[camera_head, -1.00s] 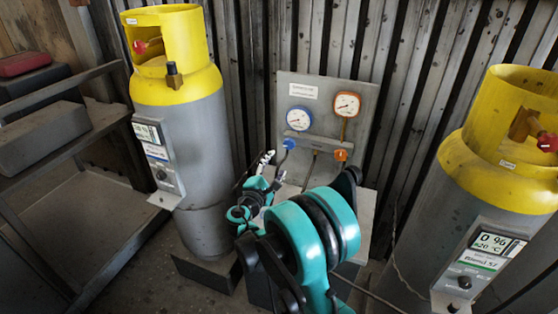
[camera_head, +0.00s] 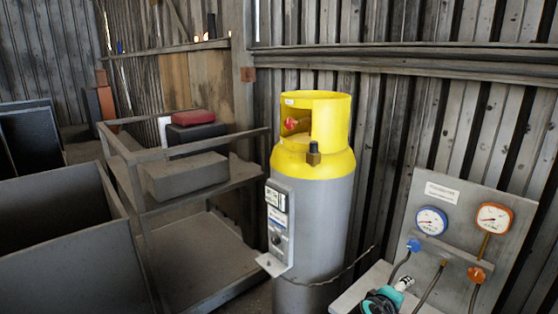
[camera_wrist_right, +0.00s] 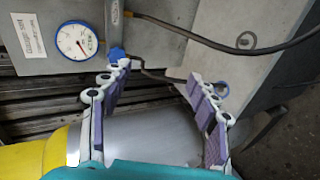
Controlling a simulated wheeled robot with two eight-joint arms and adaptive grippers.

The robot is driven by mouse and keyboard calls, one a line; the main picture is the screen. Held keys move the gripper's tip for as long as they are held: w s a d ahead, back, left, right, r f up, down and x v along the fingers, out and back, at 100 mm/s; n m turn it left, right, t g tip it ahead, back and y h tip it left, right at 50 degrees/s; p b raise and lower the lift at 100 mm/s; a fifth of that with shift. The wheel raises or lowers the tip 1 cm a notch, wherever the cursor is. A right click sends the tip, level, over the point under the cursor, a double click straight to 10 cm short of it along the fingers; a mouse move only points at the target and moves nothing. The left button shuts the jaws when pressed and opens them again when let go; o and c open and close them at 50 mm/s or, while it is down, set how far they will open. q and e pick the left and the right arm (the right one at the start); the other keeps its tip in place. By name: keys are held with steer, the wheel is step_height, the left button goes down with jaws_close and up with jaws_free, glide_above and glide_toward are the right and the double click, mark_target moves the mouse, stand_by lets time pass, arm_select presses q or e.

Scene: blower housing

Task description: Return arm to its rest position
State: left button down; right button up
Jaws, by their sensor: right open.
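My right gripper (camera_head: 404,284) shows at the bottom right of the head view, in front of the gauge panel (camera_head: 462,200); my teal arm is mostly cut off below. In the right wrist view the two fingers of this gripper (camera_wrist_right: 162,78) are spread wide, with nothing held between them. The blue gauge (camera_wrist_right: 77,40) and the blue fitting (camera_wrist_right: 116,54) with a dark hose lie beyond the left finger. I cannot tell whether a finger touches the hose. My left gripper is not in view.
A grey cylinder with yellow top (camera_head: 315,205) stands left of the panel, a display box on its side. A metal shelf (camera_head: 215,250) holding grey and black boxes is farther left. A dark bin (camera_head: 60,235) fills the lower left. A corrugated wall is behind.

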steer(key=s+a+f+m+y, duration=0.2)
steer(key=s+a+m+y, duration=0.2)
steer(key=s+a, duration=0.3)
steer(key=s+a+f+m+g+y, duration=0.1)
steer(key=s+a+f+m+y, duration=0.2)
steer(key=s+a, duration=0.5)
steer(key=s+m+y, duration=0.1)
steer(key=s+y, duration=0.1)
steer(key=s, duration=0.2)
steer(key=shift+s+f+g, duration=0.2)
steer(key=shift+s+g, duration=0.1)
steer(key=shift+s, duration=0.05)
